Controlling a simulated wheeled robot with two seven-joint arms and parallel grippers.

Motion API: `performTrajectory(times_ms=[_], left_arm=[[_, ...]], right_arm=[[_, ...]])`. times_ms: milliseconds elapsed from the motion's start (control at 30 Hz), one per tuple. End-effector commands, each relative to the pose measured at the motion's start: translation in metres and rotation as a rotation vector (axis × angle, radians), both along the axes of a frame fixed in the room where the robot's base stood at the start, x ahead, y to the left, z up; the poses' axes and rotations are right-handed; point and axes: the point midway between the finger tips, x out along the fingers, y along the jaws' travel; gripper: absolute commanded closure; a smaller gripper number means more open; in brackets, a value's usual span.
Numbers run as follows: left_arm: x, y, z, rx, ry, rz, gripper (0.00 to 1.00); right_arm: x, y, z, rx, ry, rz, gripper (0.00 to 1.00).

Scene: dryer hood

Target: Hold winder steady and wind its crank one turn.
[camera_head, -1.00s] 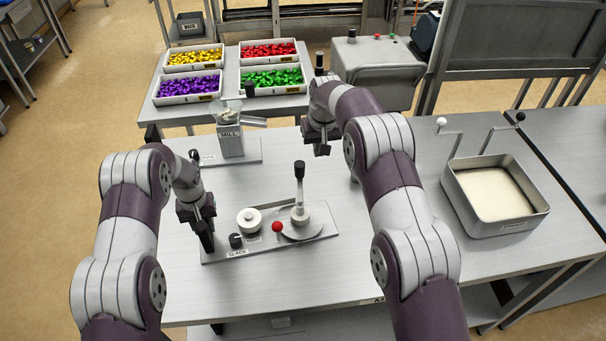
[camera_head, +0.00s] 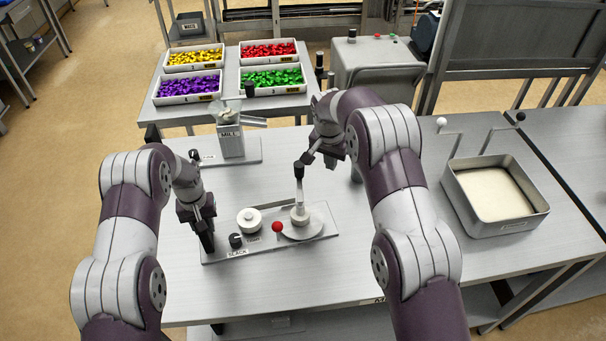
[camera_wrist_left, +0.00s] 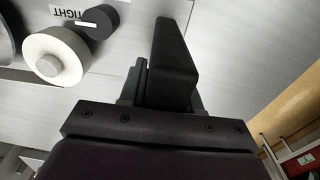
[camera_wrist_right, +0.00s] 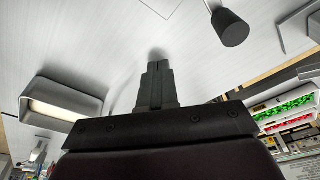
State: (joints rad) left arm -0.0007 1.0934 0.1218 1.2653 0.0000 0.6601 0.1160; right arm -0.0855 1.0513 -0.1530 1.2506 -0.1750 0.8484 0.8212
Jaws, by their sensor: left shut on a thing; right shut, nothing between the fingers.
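The winder (camera_head: 312,215) is a grey base plate on the table, with a white drum (camera_head: 249,220), a black knob (camera_head: 236,241), a red ball (camera_head: 277,227) and a round disc. The crank (camera_head: 299,195) rises from the disc and ends in a black grip (camera_head: 299,172). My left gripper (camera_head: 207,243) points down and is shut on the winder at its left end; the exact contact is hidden. My right gripper (camera_head: 308,158) is shut and empty, close to the black grip. In the right wrist view, the grip (camera_wrist_right: 230,28) is right of the closed fingers (camera_wrist_right: 157,75), apart from them.
A mill (camera_head: 231,140) stands behind the winder. Trays of coloured pieces (camera_head: 190,101) sit on the table behind. A metal pan of pale material (camera_head: 497,218) stands at right. The table in front of the winder is clear.

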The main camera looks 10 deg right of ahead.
Motion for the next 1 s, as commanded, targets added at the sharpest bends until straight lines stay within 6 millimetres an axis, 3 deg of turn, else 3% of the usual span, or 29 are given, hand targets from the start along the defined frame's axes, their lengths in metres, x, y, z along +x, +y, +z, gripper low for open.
performTrajectory(times_ms=[100,167,400,800,1000], left_arm=[[-0.006,0.000,-0.008,0.000,0.016,-0.001,1.00],[-0.006,0.000,-0.008,0.000,0.016,-0.001,1.00],[-0.006,0.000,-0.007,0.000,0.016,-0.001,1.00],[-0.006,0.000,-0.007,0.000,0.017,-0.001,1.00],[-0.006,0.000,-0.007,0.000,0.017,-0.001,1.00]], right_arm=[[0.001,0.000,0.032,0.001,-0.005,0.002,1.00],[0.005,0.000,0.043,0.006,-0.029,-0.020,1.00],[0.068,0.002,0.066,0.061,-0.365,-0.150,1.00],[0.160,0.019,0.121,0.283,-0.917,-0.103,1.00],[0.178,0.035,0.138,0.504,-1.107,0.015,1.00]])
